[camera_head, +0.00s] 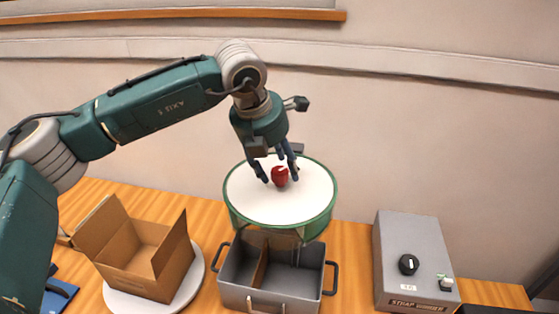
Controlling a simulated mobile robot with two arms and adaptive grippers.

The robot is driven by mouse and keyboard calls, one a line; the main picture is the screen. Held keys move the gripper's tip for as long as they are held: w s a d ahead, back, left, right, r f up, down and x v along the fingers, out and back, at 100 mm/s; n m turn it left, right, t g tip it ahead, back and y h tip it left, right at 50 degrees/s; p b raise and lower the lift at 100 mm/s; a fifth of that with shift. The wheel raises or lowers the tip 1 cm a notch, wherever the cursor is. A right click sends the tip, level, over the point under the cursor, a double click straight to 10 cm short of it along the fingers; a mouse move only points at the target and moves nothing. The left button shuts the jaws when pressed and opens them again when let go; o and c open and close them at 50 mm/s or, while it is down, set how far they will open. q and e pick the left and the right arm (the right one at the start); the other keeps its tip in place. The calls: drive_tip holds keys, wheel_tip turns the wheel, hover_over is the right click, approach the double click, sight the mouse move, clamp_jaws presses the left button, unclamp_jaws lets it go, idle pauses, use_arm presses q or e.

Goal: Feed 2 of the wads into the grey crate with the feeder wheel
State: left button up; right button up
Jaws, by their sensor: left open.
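A round drum with a white top and green rim (245,212), which looks like the feeder wheel, stands at the middle of the table. A small red rounded thing (280,177) sits on its white top; I cannot tell whether it is a wad. My left gripper (279,174) is open and points down over the drum, with its fingers around or just behind the red thing; contact is unclear. The grey crate (262,299) stands in front of the drum, with a brown divider and dark side handles. No other wads are visible. My right gripper is not in view.
An open cardboard box (135,278) stands on a white round plate (197,284) at the left. A grey control box (405,245) with a black knob (408,264) stands at the right. Bare wooden table shows between the crate and the control box.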

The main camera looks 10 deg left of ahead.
use_arm(q)
drive_tip(key=shift+d+f, duration=0.1)
drive_tip(key=shift+f, duration=0.25)
drive_tip(key=shift+c, duration=0.5)
clamp_jaws()
drive_tip(key=shift+r, duration=0.1)
